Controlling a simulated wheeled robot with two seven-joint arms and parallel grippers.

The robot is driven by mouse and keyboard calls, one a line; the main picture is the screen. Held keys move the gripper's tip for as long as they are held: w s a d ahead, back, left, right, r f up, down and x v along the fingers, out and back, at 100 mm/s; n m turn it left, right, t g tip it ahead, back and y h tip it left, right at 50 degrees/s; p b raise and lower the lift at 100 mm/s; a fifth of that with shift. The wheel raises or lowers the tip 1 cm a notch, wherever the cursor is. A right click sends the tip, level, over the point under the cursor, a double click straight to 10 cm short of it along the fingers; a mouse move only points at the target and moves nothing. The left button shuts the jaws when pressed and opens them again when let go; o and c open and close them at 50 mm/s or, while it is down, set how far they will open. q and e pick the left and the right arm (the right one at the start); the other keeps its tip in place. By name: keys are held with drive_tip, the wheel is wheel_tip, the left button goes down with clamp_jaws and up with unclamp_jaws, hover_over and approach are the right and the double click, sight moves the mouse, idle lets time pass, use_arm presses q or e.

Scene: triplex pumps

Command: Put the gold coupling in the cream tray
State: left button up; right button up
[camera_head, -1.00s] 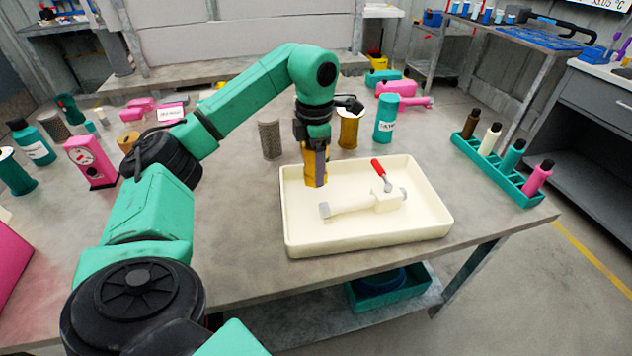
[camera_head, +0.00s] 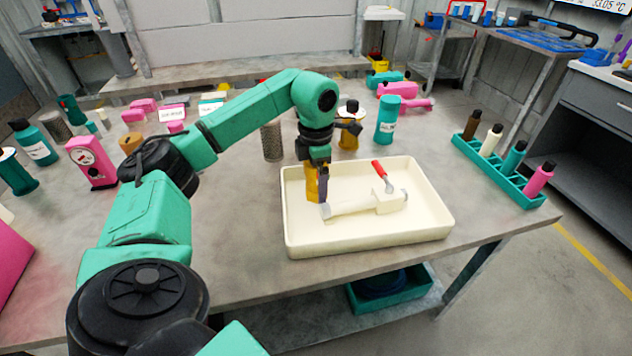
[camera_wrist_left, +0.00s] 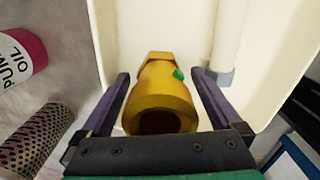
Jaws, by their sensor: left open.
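The gold coupling (camera_wrist_left: 162,98) is between the fingers of my left gripper (camera_wrist_left: 162,88) in the wrist view, with a gap on each side. The gripper is open. In the head view, my left gripper (camera_head: 318,185) is low inside the left part of the cream tray (camera_head: 368,240), and the coupling (camera_head: 311,180) shows partly behind its fingers. I cannot tell whether the coupling rests on the tray floor. The tray also holds a cream part (camera_head: 365,203) with a red-handled lever (camera_head: 379,169). My right gripper is not in view.
A perforated grey cylinder (camera_head: 271,140), a gold-bodied item (camera_head: 347,137) and a teal bottle (camera_head: 387,120) stand behind the tray. A teal rack (camera_head: 500,172) with several bottles is at the right. A pink gauge block (camera_head: 91,163) stands at the left.

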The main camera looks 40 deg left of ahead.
use_arm(q)
wheel_tip(320, 180, up, 8)
drive_tip(key=shift+w+p, duration=0.1)
drive_tip(key=shift+p, duration=0.6)
wheel_tip(320, 180, up, 4)
drive_tip(key=shift+r+p, duration=0.2)
drive_tip(key=shift+p, duration=1)
drive_tip(key=shift+f, duration=0.1)
